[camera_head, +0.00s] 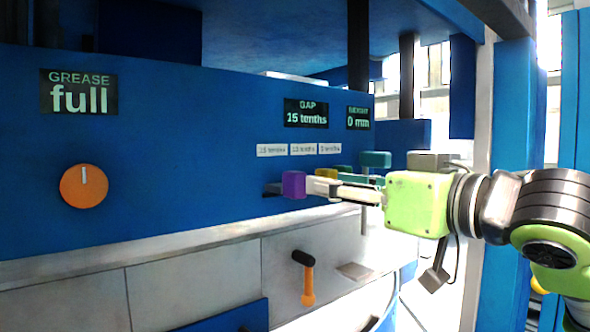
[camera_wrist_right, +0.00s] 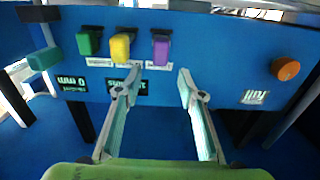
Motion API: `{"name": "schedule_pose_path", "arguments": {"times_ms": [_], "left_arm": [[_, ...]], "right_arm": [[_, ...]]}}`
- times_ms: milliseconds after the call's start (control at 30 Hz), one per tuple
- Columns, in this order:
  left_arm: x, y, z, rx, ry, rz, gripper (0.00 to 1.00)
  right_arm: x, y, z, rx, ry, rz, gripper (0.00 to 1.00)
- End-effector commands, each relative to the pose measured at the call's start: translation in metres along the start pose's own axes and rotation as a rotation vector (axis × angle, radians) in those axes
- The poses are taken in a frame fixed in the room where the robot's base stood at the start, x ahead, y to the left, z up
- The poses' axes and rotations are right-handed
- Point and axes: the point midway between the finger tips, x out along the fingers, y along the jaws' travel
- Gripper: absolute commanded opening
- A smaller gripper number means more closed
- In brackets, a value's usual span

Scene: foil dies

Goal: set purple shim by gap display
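The purple shim (camera_head: 293,185) sticks out of the blue panel below the leftmost small label. The gap display (camera_head: 306,113) above reads "15 tenths". My right gripper (camera_head: 318,187) reaches in from the right, close to the purple shim. In the right wrist view, which looks upside down, the gripper (camera_wrist_right: 160,82) is open. The purple shim (camera_wrist_right: 161,50) shows just past its fingertips, roughly between them, and looks ungripped. A yellow shim (camera_wrist_right: 121,47) and a green shim (camera_wrist_right: 89,42) stand beside it. The gap display shows there too (camera_wrist_right: 128,87). My left gripper is not in view.
A height display (camera_head: 358,118) reads "0 mm". An orange knob (camera_head: 84,186) sits below the grease display (camera_head: 79,92), which reads "full". A teal block (camera_head: 375,159) is near my right arm.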

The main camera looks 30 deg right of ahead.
Motion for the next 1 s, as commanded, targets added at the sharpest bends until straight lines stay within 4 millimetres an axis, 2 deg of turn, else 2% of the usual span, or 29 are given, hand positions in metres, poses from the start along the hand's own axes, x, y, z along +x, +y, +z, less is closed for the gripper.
{"name": "schedule_pose_path", "arguments": {"times_ms": [33,100,400,600,867,900,1000], "left_arm": [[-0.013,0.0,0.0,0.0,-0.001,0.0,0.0],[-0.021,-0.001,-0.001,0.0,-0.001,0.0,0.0],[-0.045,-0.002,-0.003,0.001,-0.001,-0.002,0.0],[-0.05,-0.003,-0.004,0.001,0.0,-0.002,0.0],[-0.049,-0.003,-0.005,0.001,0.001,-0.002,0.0],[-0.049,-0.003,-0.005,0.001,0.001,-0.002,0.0],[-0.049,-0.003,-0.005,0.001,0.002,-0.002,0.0]], "right_arm": [[0.012,-0.001,-0.005,0.002,-0.006,-0.004,0.36],[0.028,-0.001,-0.005,0.003,-0.006,-0.004,0.36],[0.081,-0.001,-0.003,0.001,-0.002,-0.003,0.36],[0.095,0.0,0.0,0.0,-0.002,-0.001,0.36],[0.097,0.0,0.001,-0.002,-0.001,0.0,0.36],[0.097,0.0,0.001,-0.002,-0.001,0.0,0.34],[0.097,0.0,0.001,-0.002,-0.001,0.0,0.08]]}}
